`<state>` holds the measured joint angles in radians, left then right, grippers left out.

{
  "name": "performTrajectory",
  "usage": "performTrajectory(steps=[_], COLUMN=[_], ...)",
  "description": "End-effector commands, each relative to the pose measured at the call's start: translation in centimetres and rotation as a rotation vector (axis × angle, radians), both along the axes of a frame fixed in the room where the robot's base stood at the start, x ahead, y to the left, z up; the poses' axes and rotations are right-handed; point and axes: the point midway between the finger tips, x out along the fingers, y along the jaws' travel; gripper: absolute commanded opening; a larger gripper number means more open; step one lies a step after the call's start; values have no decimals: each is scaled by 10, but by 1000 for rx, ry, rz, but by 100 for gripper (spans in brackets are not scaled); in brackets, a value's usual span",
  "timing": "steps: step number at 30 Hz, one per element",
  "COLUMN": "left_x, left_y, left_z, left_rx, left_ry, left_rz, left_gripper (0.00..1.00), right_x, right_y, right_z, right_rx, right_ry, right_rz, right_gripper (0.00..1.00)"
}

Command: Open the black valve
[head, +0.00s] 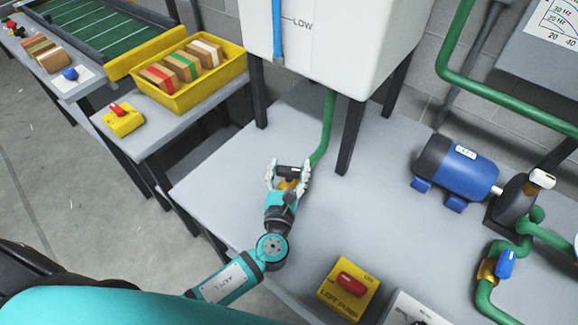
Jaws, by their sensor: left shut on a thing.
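The black valve (290,171) sits on the grey bench at the lower end of a green pipe (327,130) that comes down from the white tank. Its black handle lies roughly crosswise in the picture, with a bit of brass-coloured body below it. My left gripper (287,178) is shut on the black valve, with its fingers on either side of the handle. The fingers hide much of the valve body. My right gripper is not in view.
The white tank (340,50) stands on black legs behind the valve. A blue motor (460,172) and a blue valve (505,264) are at the right. The bench's middle is clear.

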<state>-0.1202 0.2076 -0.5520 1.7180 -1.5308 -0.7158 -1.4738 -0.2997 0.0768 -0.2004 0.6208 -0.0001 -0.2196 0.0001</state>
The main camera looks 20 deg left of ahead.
Motion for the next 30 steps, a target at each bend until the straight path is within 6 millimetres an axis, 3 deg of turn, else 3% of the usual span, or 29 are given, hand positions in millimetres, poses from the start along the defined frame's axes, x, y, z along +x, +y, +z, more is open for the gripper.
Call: performTrajectory(steps=[10,26,27,30], left_x=[1,1,1,1], left_y=[0,1,1,0], left_z=[1,1,1,1], left_rx=[1,3,3,3], left_ry=[-2,-4,-5,-4], left_rz=[146,170,170,170], left_gripper=[31,31,68,81], right_x=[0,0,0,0], right_y=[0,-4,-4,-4], right_z=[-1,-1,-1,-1], right_rx=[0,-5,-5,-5], right_ry=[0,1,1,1], right_rz=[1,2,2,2], right_gripper=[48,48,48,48])
